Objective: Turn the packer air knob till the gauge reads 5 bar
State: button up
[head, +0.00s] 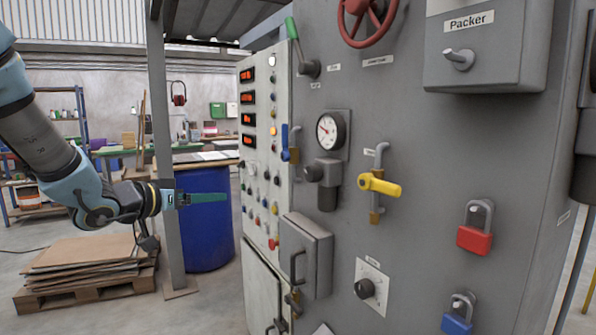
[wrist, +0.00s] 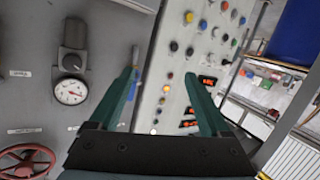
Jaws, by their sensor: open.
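A round white gauge (head: 331,131) with a red needle sits on the grey machine panel; its reading is too small to tell. In the wrist view the gauge (wrist: 71,91) and the regulator (wrist: 72,60) show at the left, turned over. No legible label marks the knob as the packer air knob. My gripper (head: 215,198) is open and empty, left of the panel and well apart from the knob. In the wrist view its green fingers (wrist: 160,77) are spread.
A control panel (head: 265,140) with buttons and red displays adjoins the machine. A yellow valve handle (head: 379,184) is right of the regulator, and a blue lever (head: 286,138) is left of the gauge. A grey box with a handle (head: 307,255) juts out below. A post (head: 165,130) stands behind my gripper.

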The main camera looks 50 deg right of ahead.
aim_at(308, 175)
jog(key=s+d+r+m+g+h, duration=0.1)
jog(key=s+d+r+m+g, duration=0.1)
jog(key=s+d+g, duration=0.3)
jog(key=s+d+r+m+g, duration=0.1)
jog(key=s+r+m+g, duration=0.15)
jog(key=s, duration=0.45)
jog(key=shift+g, duration=0.25)
jog(key=p+x, duration=0.3)
jog(key=x, duration=0.7)
jog(key=shift+s+d+r+p, duration=0.15)
jog(key=shift+s+r+p, duration=0.1)
jog(key=shift+p, duration=0.1)
grip_shut()
